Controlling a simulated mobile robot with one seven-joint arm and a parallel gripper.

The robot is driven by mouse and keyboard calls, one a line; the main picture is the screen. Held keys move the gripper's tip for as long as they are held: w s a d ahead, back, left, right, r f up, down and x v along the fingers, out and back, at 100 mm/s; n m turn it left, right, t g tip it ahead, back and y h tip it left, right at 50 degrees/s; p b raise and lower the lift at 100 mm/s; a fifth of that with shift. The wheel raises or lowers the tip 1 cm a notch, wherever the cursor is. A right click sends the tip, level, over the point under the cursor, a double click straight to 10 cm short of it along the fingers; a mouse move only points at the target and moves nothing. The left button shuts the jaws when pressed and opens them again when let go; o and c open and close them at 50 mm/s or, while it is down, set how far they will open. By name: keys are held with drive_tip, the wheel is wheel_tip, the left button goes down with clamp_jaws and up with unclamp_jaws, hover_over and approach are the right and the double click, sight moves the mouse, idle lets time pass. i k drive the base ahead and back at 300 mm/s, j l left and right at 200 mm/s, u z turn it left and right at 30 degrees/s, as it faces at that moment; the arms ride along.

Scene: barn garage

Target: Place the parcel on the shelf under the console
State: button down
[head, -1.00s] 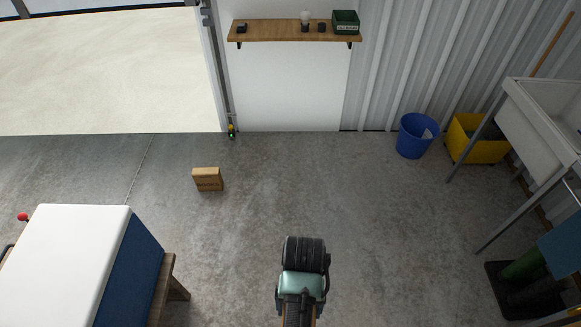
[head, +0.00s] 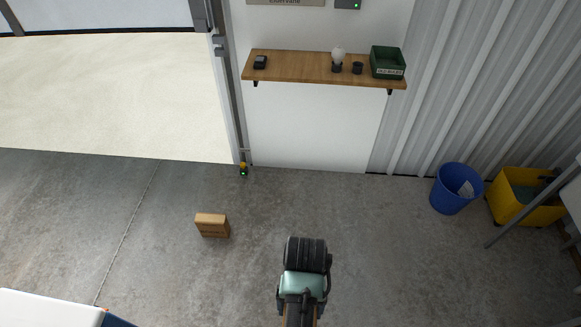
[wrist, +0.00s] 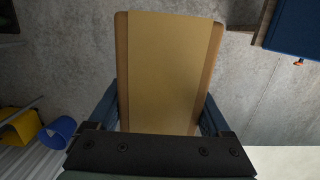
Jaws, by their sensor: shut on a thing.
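My gripper (wrist: 161,112) is shut on a brown cardboard parcel (wrist: 165,65), with a blue finger on each side of it in the wrist view. The parcel's broad tan face fills the middle of that view. In the head view my arm hides most of the gripper and the parcel. The wooden shelf (head: 300,67) is on the white wall panel, ahead of my arm and apart from it. The console (head: 347,4), a grey box with a green light, is above the shelf and cut by the top edge.
The shelf holds a small black device (head: 260,62), a bulb on a dark base (head: 337,60), a dark cup (head: 357,68) and a green bin (head: 387,62). Its middle-left is bare. A small brown box (head: 212,226) lies on the floor. A blue bucket (head: 455,190) stands right.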

sight(282, 63)
drive_tip(key=i, duration=1.3)
